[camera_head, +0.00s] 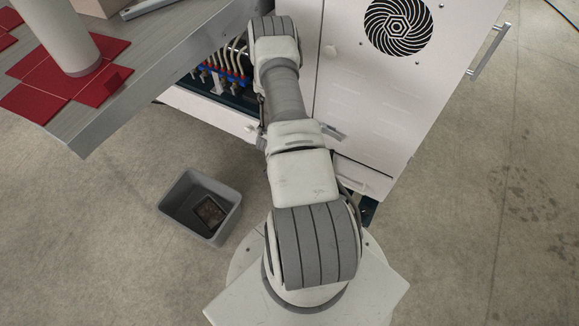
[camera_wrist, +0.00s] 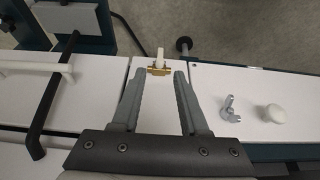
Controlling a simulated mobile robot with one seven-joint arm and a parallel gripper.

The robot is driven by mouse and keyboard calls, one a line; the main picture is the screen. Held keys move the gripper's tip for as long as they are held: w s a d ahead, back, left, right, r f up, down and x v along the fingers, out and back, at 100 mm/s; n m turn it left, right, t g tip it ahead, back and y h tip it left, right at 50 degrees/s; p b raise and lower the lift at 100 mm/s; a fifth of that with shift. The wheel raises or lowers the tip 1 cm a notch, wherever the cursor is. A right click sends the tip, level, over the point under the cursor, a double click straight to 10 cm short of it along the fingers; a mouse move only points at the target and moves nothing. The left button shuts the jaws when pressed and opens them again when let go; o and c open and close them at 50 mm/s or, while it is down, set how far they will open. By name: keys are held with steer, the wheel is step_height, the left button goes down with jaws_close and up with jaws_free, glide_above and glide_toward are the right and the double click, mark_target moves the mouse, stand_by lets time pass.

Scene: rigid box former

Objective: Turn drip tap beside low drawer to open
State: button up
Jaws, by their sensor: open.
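A small brass drip tap (camera_wrist: 159,71) with a pale lever (camera_wrist: 161,55) shows in the wrist view on a narrow white panel. The lever points away from my gripper, toward the top of the picture. My gripper (camera_wrist: 158,76) is open, with one fingertip to each side of the brass body as seen from the wrist; I cannot tell how far above it they are. Nothing is held. White panels lie on both sides of the tap; one carries a round white knob (camera_wrist: 274,113), but I cannot tell which is the low drawer. In the head view my arm hides the gripper and tap.
A wing nut (camera_wrist: 230,109) and a black bar handle (camera_wrist: 54,98) flank my gripper. In the head view, a white cabinet (camera_head: 350,110) stands at right, a table (camera_head: 135,85) with red tiles at left. A grey bin (camera_head: 229,222) holds a dark object. Right floor is clear.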

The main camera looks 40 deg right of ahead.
steer(key=b+x, duration=0.3)
steer(key=x, duration=0.6)
steer(key=shift+w, duration=0.1)
jaws_close()
